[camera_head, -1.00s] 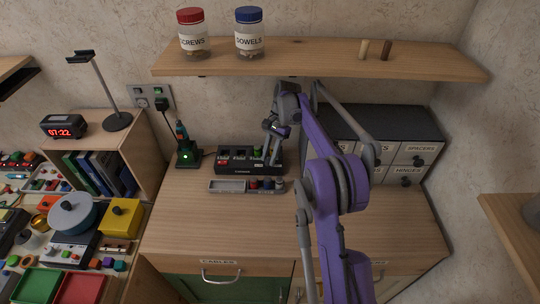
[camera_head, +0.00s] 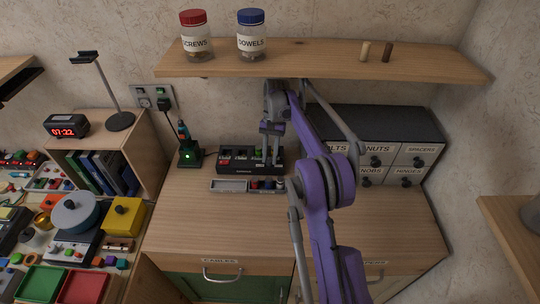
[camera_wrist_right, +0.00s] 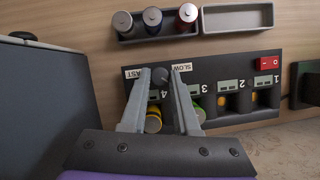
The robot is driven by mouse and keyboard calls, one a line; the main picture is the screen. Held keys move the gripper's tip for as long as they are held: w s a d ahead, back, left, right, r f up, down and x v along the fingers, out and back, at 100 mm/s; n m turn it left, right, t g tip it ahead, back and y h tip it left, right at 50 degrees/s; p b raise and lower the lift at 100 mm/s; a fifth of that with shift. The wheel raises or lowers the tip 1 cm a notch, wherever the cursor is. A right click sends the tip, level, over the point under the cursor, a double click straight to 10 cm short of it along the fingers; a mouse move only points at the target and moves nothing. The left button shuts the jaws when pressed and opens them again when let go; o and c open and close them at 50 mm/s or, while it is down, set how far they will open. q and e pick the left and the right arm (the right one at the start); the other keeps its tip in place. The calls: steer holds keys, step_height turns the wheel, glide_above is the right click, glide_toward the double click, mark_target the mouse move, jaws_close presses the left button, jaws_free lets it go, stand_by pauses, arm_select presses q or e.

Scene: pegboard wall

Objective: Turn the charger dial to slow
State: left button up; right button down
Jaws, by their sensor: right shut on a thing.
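The black battery charger (camera_head: 237,166) stands on the wooden cabinet top, below the shelf. It also shows upside down in the right wrist view (camera_wrist_right: 228,73). Its dark round dial (camera_wrist_right: 161,76) sits between a FAST label (camera_wrist_right: 132,72) and a SLOW label (camera_wrist_right: 182,67). My right gripper (camera_wrist_right: 162,76) is shut on the dial, one finger on each side. The dial's pointer cannot be made out. In the head view my right gripper (camera_head: 268,158) reaches down at the charger's right end. My left gripper is not in view.
The shelf (camera_head: 320,58) overhangs. The cabinet top in front is clear.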

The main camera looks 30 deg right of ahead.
steer(key=c, duration=0.7)
jaws_free()
steer(key=shift+o, duration=0.2)
